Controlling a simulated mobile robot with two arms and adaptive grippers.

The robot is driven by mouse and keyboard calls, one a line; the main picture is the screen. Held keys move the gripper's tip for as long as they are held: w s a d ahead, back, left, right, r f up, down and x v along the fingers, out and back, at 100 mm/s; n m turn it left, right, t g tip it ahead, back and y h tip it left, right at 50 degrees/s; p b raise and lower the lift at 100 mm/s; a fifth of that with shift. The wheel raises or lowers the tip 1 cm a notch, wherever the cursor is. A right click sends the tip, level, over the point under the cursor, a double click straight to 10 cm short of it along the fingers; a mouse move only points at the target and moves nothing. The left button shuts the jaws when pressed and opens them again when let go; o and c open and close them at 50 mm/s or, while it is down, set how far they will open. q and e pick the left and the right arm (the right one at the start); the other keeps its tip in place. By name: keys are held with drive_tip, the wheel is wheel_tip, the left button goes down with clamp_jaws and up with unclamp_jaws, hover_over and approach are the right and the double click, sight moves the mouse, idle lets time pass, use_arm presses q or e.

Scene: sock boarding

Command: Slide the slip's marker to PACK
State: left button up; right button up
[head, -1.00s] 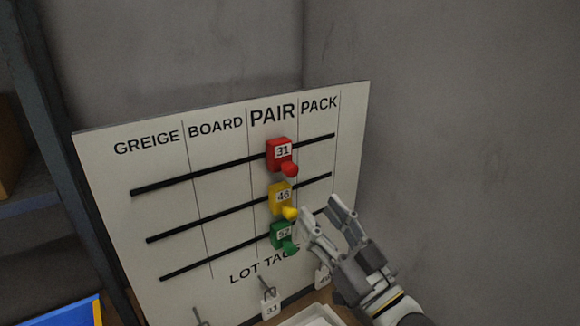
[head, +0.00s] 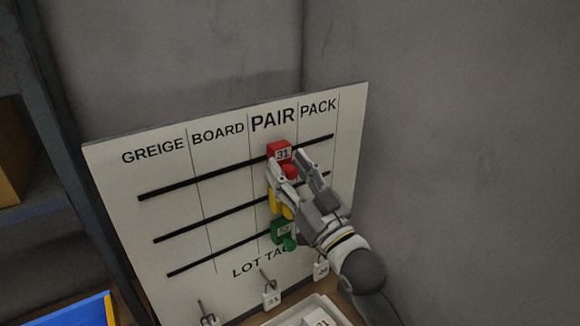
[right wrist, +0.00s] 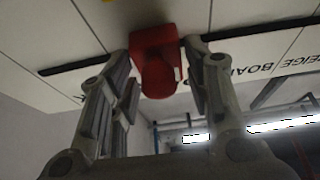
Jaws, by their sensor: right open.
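The white board (head: 115,190) has columns GREIGE, BOARD, PAIR and PACK and three black slots. The red marker (head: 279,149), numbered 31, sits on the top slot in the PAIR column. My right gripper (head: 292,164) is open at the red marker, with its fingers on either side of the knob. In the right wrist view the red marker (right wrist: 154,50) shows between the two spread fingers (right wrist: 160,88). The yellow marker (head: 274,202) is partly hidden behind my right gripper. The green marker (head: 281,231) is below it, also in PAIR. My left gripper is not in view.
Lot tags (head: 271,295) hang on hooks along the board's lower edge. A white tray (head: 338,312) is below the board. A dark shelf frame (head: 62,140) stands at the left, with a blue bin (head: 80,310) low down. Grey walls are close behind and to the right.

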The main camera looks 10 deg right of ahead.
clamp_jaws()
drive_tip(key=w+d, duration=0.1)
drive_tip(key=d, duration=0.1)
drive_tip(key=w+d+b, duration=0.1)
drive_tip(key=d, duration=0.2)
drive_tip(key=w+d, duration=0.1)
drive_tip(key=d, duration=0.1)
drive_tip(key=shift+d+f, duration=0.1)
drive_tip(key=shift+d, duration=0.2)
drive_tip(key=d, duration=0.1)
drive_tip(key=w+d, duration=0.1)
drive_tip(key=d, duration=0.1)
drive_tip(key=shift+w+d+b, duration=0.1)
drive_tip(key=shift+w+b, duration=0.1)
drive_tip(key=shift+b, duration=0.15)
drive_tip(key=shift+r, duration=0.2)
drive_tip(key=shift+s, duration=0.1)
unclamp_jaws()
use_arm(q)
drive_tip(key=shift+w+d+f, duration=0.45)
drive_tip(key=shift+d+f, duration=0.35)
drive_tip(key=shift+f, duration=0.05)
use_arm(e)
drive_tip(key=shift+f, duration=0.1)
